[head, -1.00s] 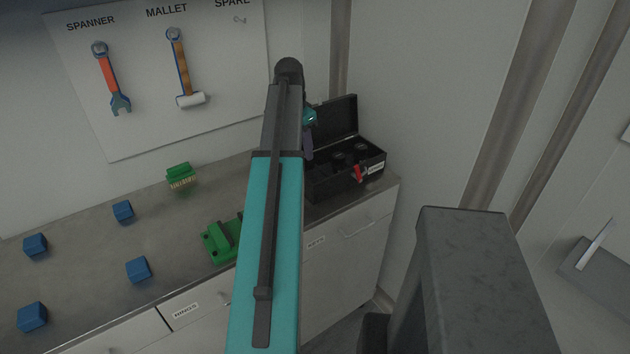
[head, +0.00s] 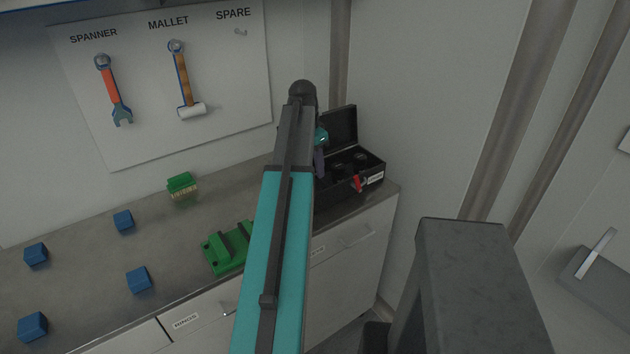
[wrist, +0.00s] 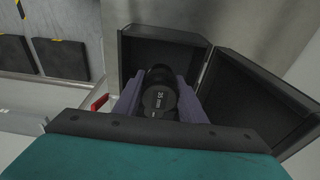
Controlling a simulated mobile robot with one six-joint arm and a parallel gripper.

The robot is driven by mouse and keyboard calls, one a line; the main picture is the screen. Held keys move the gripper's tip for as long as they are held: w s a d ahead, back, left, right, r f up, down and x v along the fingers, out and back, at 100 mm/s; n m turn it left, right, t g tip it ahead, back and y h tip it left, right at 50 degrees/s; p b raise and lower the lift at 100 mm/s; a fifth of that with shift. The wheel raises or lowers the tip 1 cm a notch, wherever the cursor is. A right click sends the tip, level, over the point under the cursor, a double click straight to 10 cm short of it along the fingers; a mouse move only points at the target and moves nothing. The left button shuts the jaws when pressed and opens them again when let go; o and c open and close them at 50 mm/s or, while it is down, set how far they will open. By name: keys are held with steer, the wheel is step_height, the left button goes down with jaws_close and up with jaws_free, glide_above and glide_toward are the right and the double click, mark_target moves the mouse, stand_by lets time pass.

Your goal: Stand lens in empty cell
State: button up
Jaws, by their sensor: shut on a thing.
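My gripper (wrist: 161,104), with purple fingers, is shut on a black lens (wrist: 160,98) whose face reads "35 mm" in the wrist view. In the head view the gripper (head: 319,160) is at the left part of the open black case (head: 374,167), partly behind my arm. The case's lid (head: 342,124) is raised at the back; it also shows in the wrist view (wrist: 262,98). Dark round lenses (head: 361,158) stand in the case on the right. The held lens is hidden in the head view. I cannot tell whether it touches the case floor.
A red latch (head: 357,183) is on the case front. Left on the counter are a green fixture (head: 225,252), a green brush-like block (head: 181,186) and several blue cubes (head: 138,280). A wall stands close right of the case.

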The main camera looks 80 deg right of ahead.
steer(key=shift+f+p, duration=0.35)
steer(key=shift+f, duration=1.25)
steer(key=shift+f+p, duration=0.55)
steer(key=shift+f, duration=1.3)
steer(key=shift+f, duration=0.15)
steer(key=o, duration=1.3)
steer(key=shift+w+a+r+b, duration=0.25)
steer(key=shift+r+b, duration=0.2)
steer(key=shift+r, duration=1.6)
steer(key=shift+w+a+r+b, duration=0.2)
steer(key=shift+r+b, duration=0.3)
steer(key=shift+r, duration=1.5)
steer(key=shift+w+a+r+b, duration=0.2)
steer(key=shift+r+b, duration=0.25)
steer(key=shift+r, duration=1.6)
